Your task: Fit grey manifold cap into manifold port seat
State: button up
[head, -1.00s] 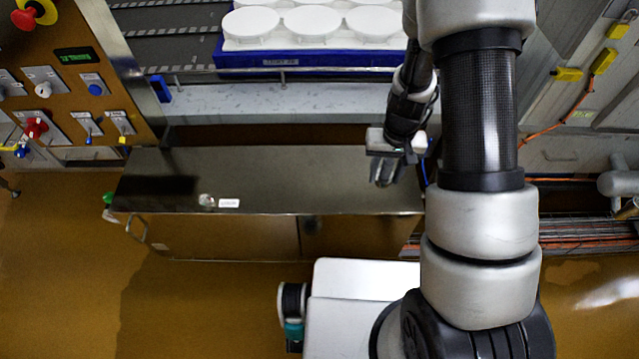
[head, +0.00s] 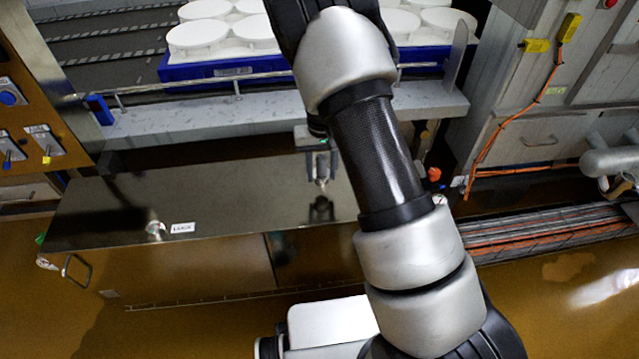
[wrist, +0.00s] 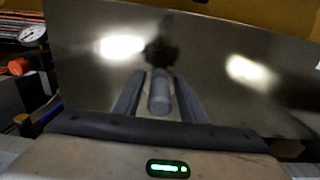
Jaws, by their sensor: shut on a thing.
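The grey manifold cap (wrist: 159,92) is a small grey cylinder in the wrist view. My gripper (wrist: 159,80) is shut on it, one finger on each side. In the head view my gripper (head: 321,178) points down above the right part of a dark, shiny cabinet top, with the cap small at its tips. A small round metal fitting (head: 155,229) stands on the cabinet top near its left front, beside a white label. It may be the manifold port seat; I cannot tell its details. The gripper is well to its right, apart from it.
The cabinet top (head: 235,200) is mostly bare. Behind it are a grey ledge with a rail (head: 200,115) and a blue crate (head: 215,72) of white round moulds. A control panel (head: 45,110) is at left; pipes and orange cables (head: 480,150) are at right.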

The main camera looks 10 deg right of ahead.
aim_at(322, 181)
jog(key=shift+f+b, duration=0.4)
jog(key=shift+f, duration=1.5)
jog(key=shift+f, duration=0.1)
jog(key=shift+f, duration=0.15)
jog(key=o, duration=1.2)
